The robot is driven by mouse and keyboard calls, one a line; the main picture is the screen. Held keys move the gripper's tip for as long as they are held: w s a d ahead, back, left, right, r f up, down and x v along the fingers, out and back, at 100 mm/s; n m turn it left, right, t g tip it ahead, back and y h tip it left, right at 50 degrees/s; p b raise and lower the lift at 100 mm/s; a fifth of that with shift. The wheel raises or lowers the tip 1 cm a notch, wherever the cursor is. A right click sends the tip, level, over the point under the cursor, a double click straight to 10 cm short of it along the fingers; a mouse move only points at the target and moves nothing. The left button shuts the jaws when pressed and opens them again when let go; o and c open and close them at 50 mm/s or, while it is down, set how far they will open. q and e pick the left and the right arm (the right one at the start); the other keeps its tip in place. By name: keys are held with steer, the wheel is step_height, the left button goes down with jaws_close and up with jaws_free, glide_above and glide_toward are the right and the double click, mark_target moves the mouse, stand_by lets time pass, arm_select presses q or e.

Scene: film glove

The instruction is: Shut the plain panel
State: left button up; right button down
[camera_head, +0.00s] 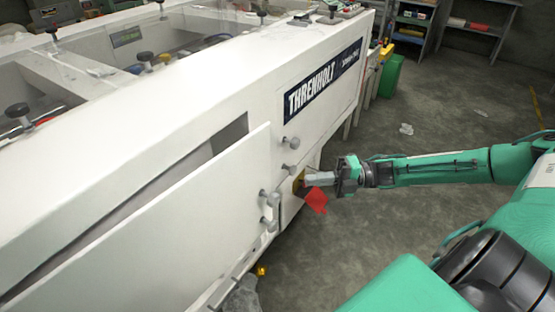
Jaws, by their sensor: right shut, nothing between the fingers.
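The plain panel (165,230) is a white door on the side of the long white machine (215,85). It stands ajar, with a dark wedge-shaped gap along its top edge. A grey handle (271,212) sits near its right edge. My right gripper (308,181) is shut and empty, to the right of the panel's handle, close to a yellowish plate beside a red tag-like piece (316,200). I cannot tell whether the fingertips touch the plate. My left gripper is not in view.
Grey knobs (291,141) stick out of the machine's side above my right gripper. A green bin (391,76) and shelves (470,28) stand at the back right. The concrete floor (440,115) right of the machine is mostly clear, with small litter.

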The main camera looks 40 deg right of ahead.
steer(key=a, duration=0.1)
steer(key=p, duration=0.2)
glide_toward(261, 186)
steer(key=x, duration=0.4)
steer(key=shift+w+a+r, duration=0.1)
steer(key=shift+a+r, duration=0.05)
steer(key=shift+a, duration=0.05)
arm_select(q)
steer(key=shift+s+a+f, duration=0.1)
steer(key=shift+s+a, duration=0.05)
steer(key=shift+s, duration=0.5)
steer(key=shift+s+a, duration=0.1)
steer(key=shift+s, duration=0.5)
arm_select(e)
steer(key=shift+w+a, duration=0.3)
steer(key=shift+a, duration=0.3)
